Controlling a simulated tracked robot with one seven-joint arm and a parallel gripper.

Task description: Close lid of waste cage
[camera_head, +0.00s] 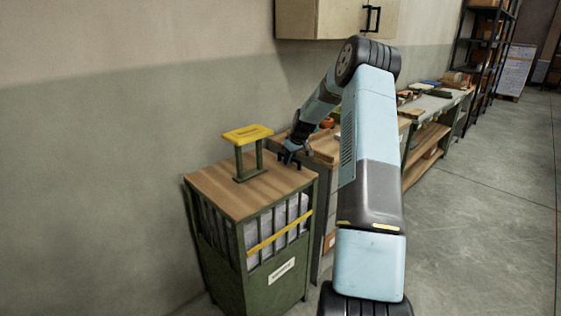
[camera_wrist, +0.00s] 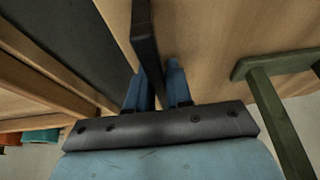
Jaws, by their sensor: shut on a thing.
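The waste cage (camera_head: 278,288) is a green barred bin with a yellow strap and a white label, and pale stacked material shows inside. Its wooden lid (camera_head: 215,188) lies flat across the top, with no clear gap visible. My gripper (camera_head: 290,158) is at the lid's far right corner, low over the wood. In the wrist view my gripper (camera_wrist: 158,88) has its blue fingers on either side of a dark bar (camera_wrist: 146,40), shut on it. The wood of the lid (camera_wrist: 205,45) is behind the bar. The bar's base is hidden by the fingers.
A yellow-topped green stand (camera_head: 247,134) rises from the lid; its green frame (camera_wrist: 275,105) is right of my fingers in the wrist view. The floor (camera_head: 480,220) at right is clear.

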